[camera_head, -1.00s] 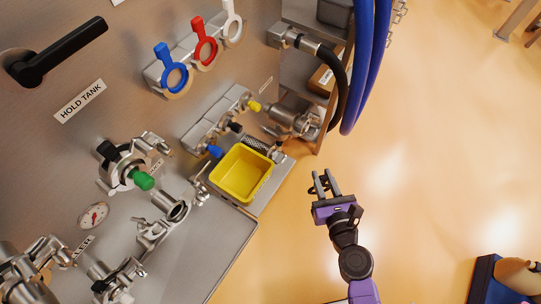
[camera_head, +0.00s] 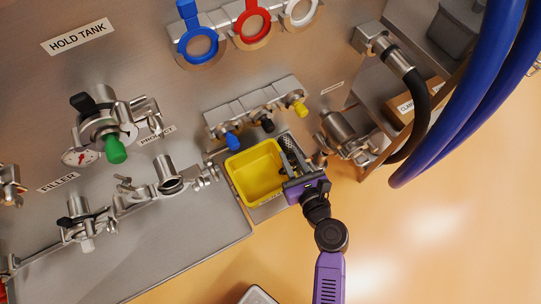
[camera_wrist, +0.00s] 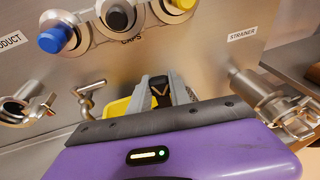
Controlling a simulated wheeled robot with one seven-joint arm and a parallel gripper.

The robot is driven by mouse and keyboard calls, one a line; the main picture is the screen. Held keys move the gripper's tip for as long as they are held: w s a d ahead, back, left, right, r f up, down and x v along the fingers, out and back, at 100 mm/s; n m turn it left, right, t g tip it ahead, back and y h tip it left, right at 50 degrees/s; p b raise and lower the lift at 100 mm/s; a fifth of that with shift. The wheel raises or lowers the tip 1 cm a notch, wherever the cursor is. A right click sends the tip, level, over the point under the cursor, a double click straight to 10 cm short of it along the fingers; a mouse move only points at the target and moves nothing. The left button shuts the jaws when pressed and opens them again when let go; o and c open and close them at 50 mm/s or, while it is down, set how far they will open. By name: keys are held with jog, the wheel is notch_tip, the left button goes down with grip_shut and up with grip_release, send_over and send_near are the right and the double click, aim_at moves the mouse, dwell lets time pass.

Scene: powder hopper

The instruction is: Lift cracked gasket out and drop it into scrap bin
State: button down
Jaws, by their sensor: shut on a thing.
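My gripper (camera_head: 285,160) is over the right side of the open yellow bin (camera_head: 240,187), by a metal mesh part. In the wrist view, its two grey fingers (camera_wrist: 162,92) point away from me, with a small dark piece (camera_wrist: 158,100) with tan edges between them. It looks like the gasket, but its shape and any crack are too small to make out. The yellow bin (camera_wrist: 116,107) shows only partly behind the fingers there. The label on its front is unreadable. The bin's visible floor looks empty.
Capped ports with blue, black and yellow caps (camera_head: 266,125) stand just behind the bin. The strainer fitting (camera_head: 345,135) and a black hose (camera_head: 420,115) are to the right. Filler pipework (camera_head: 168,175) is to the left. Thick blue hoses (camera_head: 465,90) hang at right.

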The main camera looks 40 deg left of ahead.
jog(key=s+a+n+g+y, duration=0.1)
jog(key=s+a+n+g, duration=0.1)
jog(key=s+a, duration=0.3)
notch_tip(320, 180, down, 7)
jog(key=w+a+b, duration=0.1)
jog(key=b, duration=0.6)
jog(key=shift+w+a+r, duration=0.15)
jog(key=shift+w+r, duration=0.05)
jog(key=shift+w, duration=0.05)
jog(key=c, duration=1.1)
grip_release()
jog(key=p+v, duration=0.1)
jog(key=v, duration=0.7)
jog(key=shift+w, duration=0.1)
